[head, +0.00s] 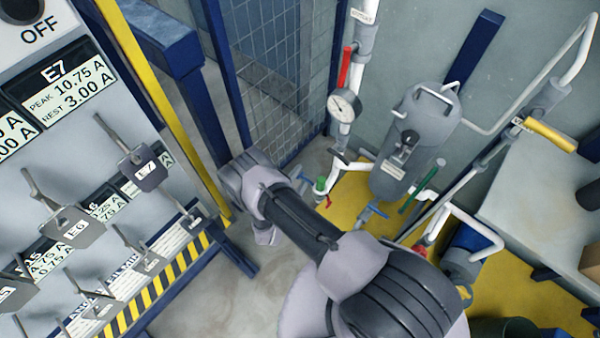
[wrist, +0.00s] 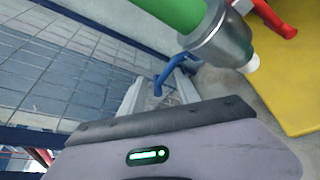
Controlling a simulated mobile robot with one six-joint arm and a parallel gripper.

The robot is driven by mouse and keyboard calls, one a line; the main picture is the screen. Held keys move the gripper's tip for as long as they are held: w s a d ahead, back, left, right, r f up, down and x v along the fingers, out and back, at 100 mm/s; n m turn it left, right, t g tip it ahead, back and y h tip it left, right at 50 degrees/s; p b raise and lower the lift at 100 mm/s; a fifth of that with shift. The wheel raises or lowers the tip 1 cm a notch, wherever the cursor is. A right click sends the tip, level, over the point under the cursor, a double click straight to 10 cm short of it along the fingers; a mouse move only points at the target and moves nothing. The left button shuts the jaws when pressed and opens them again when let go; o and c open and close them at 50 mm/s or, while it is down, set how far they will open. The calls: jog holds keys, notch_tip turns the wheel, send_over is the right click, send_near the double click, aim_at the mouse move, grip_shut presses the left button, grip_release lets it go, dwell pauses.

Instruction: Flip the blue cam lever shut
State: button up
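A blue lever (head: 301,176) shows in the head view just right of my wrist, left of a short green fitting (head: 320,185). In the wrist view a bent blue lever (wrist: 176,66) stands just past my fingertips, apparently in line with the gap between them. My gripper (wrist: 160,88) looks open, with pale fingers apart and nothing clearly held. Whether a finger touches the lever I cannot tell. The lever's base is hidden behind the fingers. In the head view my arm hides most of the gripper.
A green tube with a metal collar (wrist: 222,38) is close above my gripper, with a red handle (wrist: 272,18) beyond. A pressure gauge (head: 344,105), a grey tank (head: 415,140) and a second blue lever (head: 371,209) stand right. A mesh fence (head: 275,70) stands behind.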

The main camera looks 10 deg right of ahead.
grip_shut()
jog(key=shift+f, duration=0.15)
dwell(0.6)
notch_tip(320, 180, down, 5)
jog(key=s+d+n+g+h, duration=0.2)
jog(key=n+g, duration=0.3)
jog(key=n, duration=0.4)
jog(key=shift+s+f+n+g+h, duration=0.2)
jog(key=shift+s+n+g+h, duration=0.15)
jog(key=shift+h, duration=0.45)
jog(key=shift+s, duration=0.1)
